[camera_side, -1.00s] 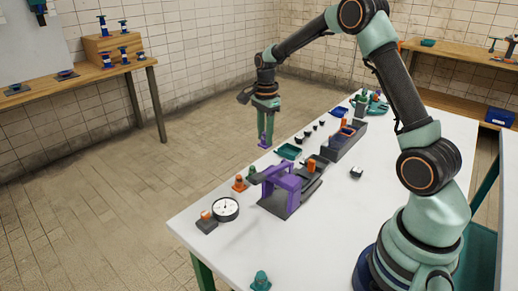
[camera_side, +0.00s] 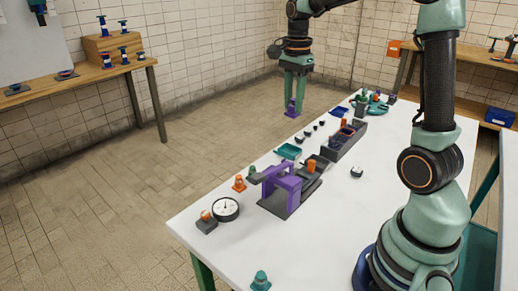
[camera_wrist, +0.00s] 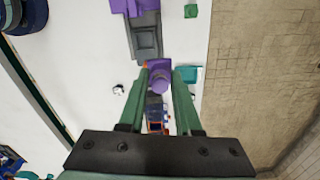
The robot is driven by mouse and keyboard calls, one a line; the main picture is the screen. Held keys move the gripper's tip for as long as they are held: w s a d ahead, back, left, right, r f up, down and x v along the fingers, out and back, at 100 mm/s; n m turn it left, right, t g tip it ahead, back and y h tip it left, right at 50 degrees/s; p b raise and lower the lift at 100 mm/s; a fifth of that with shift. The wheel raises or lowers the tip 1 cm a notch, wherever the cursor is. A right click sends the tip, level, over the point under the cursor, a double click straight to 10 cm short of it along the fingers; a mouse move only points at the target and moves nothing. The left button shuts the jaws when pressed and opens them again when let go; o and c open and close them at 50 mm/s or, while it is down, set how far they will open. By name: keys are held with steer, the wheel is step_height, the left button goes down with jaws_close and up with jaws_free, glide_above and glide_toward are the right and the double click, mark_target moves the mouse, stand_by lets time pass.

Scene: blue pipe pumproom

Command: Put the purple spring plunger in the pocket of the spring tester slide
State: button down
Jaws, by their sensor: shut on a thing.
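The purple spring plunger (camera_side: 291,110) hangs upright under my gripper (camera_side: 294,98), held well above the table. In the wrist view the plunger (camera_wrist: 160,82) sits between the green fingers of my gripper (camera_wrist: 160,78). The spring tester (camera_side: 283,186) has a purple frame on a dark grey base and stands on the white table. In the wrist view its grey slide (camera_wrist: 147,40) extends below the purple frame, with a rectangular recess that looks like the pocket. The plunger is apart from the slide.
A round dial gauge (camera_side: 225,208) and orange plungers (camera_side: 239,183) stand near the tester. A teal tray (camera_side: 288,151) and a long dark rack (camera_side: 343,143) lie farther along the table. Several small dark parts lie beside the rack. The near tabletop is mostly clear.

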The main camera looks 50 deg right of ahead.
steer(key=s+f, duration=0.1)
steer(key=f, duration=0.5)
steer(key=s+f, duration=0.1)
steer(key=f, duration=0.6)
steer(key=s+f, duration=0.2)
steer(key=f, duration=0.5)
steer(key=shift+s, duration=0.1)
steer(key=shift+a+f, duration=0.1)
steer(key=shift+f, duration=0.05)
steer(key=c, duration=0.6)
jaws_free()
